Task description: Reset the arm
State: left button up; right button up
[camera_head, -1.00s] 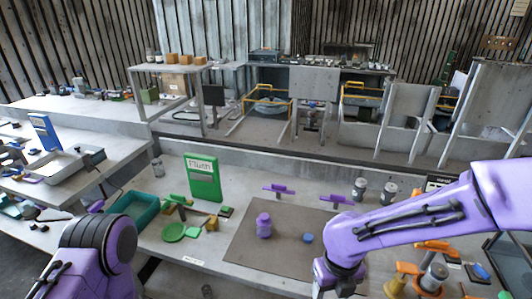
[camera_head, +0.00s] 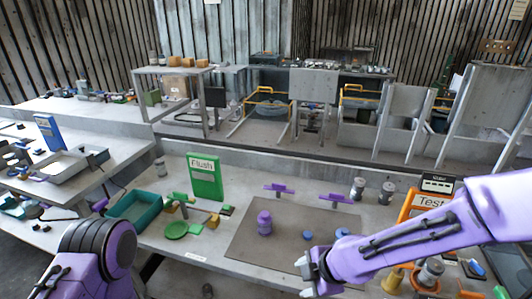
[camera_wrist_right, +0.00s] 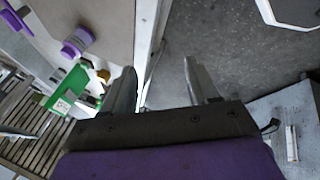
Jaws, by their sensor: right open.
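My right arm (camera_head: 410,240), purple, reaches in from the right in the head view. Its right gripper (camera_head: 304,276) hangs over the front edge of the bench, near the grey mat (camera_head: 245,250). In the right wrist view this gripper (camera_wrist_right: 160,72) has its two fingers apart with nothing between them; the grey floor shows past them. My left arm (camera_head: 95,250) shows only as a purple joint at the lower left; its gripper is out of view.
On the mat stand a purple bottle-shaped part (camera_head: 264,223) and a small blue disc (camera_head: 307,235).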

jog(key=s+d+f+m+t+h+b, duration=0.15)
jog(key=d+f+m, duration=0.25)
jog(key=f+m, duration=0.45)
jog(key=s+d+f+m+t+h+b, duration=0.15)
jog(key=d+f+m, duration=0.35)
jog(key=m, duration=0.7)
jog(key=s+d+f+m+g+h, duration=0.1)
jog(key=s+d+f+m, duration=0.1)
jog(key=s+d+f, duration=0.2)
jog(key=s+d+f+m+g+h+b, duration=0.1)
jog(key=s+f, duration=0.4)
jog(key=s, duration=0.5)
jog(key=s+d+f+m+g+h, duration=0.1)
jog(key=s+d+f+m+h, duration=0.1)
jog(key=s+d, duration=0.4)
notch_tip(320, 180, down, 2)
jog(key=shift+s+d+f+m+g+h, duration=0.3)
jog(key=shift+s+m+g, duration=0.1)
jog(key=shift+m, duration=0.25)
